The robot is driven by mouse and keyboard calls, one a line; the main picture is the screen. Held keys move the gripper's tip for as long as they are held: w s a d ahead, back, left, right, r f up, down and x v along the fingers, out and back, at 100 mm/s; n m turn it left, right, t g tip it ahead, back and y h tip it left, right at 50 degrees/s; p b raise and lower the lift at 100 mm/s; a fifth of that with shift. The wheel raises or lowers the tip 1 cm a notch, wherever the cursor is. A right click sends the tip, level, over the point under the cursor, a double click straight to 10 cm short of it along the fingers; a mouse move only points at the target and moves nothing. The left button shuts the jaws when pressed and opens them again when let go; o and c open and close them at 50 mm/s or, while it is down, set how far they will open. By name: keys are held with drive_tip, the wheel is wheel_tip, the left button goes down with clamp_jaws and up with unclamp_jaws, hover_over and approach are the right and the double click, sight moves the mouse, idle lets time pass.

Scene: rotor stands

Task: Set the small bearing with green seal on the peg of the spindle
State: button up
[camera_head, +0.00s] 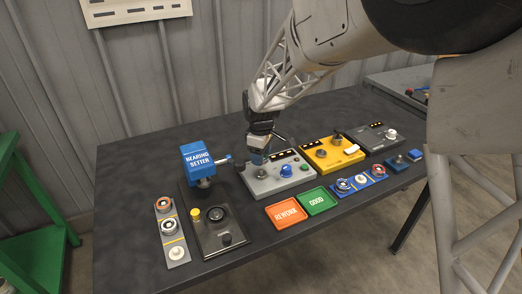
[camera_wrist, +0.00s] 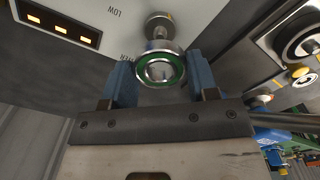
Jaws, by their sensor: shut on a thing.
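The small bearing with green seal (camera_wrist: 161,68) is between the blue fingers of my gripper (camera_wrist: 160,82), which is shut on it. In the head view my gripper (camera_head: 258,156) is over the left part of the grey box (camera_head: 278,182) and hides what lies below. In the wrist view a metal post with a round end (camera_wrist: 159,20) shows just beyond the bearing, against the grey panel; it looks like the spindle's peg. The bearing overlaps it in the picture. I cannot tell whether the bearing is around the peg or only in front of it.
A blue press marked BEARING BETTER (camera_head: 198,160) stands left of my gripper. A yellow box (camera_head: 331,155) and a dark box (camera_head: 371,138) stand to the right. An orange REWORK mat (camera_head: 285,214), a green GOOD mat (camera_head: 317,201) and a blue tray (camera_head: 378,173) lie in front.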

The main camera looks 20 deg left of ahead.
sight(261, 170)
drive_tip(key=shift+f, duration=2.7)
idle(4.0)
drive_tip(key=o, duration=1.4)
